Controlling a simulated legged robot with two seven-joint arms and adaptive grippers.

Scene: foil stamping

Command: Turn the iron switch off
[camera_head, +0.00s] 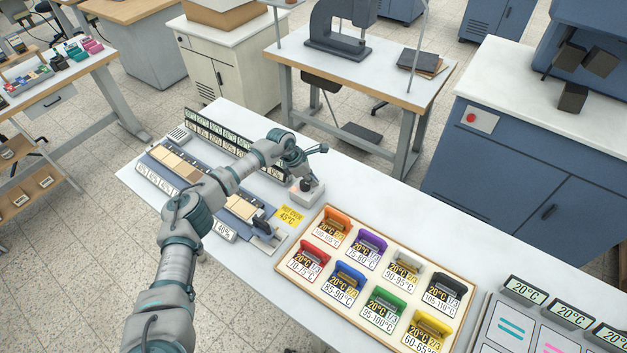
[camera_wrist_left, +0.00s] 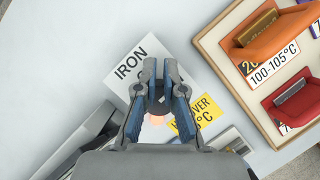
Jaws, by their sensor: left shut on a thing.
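The iron switch is a small white box (camera_head: 307,195) with a dark knob on top, on the white table right of the long strip of grey gauges. In the left wrist view its white face (camera_wrist_left: 128,60) shows the word "IRON"; the rest of the lettering is hidden. My left gripper (camera_head: 305,180) points down over the box and is shut on the dark knob (camera_wrist_left: 160,104), which shows between its blue-grey fingers. A faint orange glow shows beside the knob in the wrist view. Which way the knob is set cannot be told. My right gripper is not in view.
A yellow label (camera_head: 290,215) lies just in front of the box. A wooden-rimmed tray (camera_head: 288,268) with several coloured irons stands to the right. The gauge strip (camera_head: 216,129) and a flat fixture lie to the left, under my arm. Bare table lies behind the tray.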

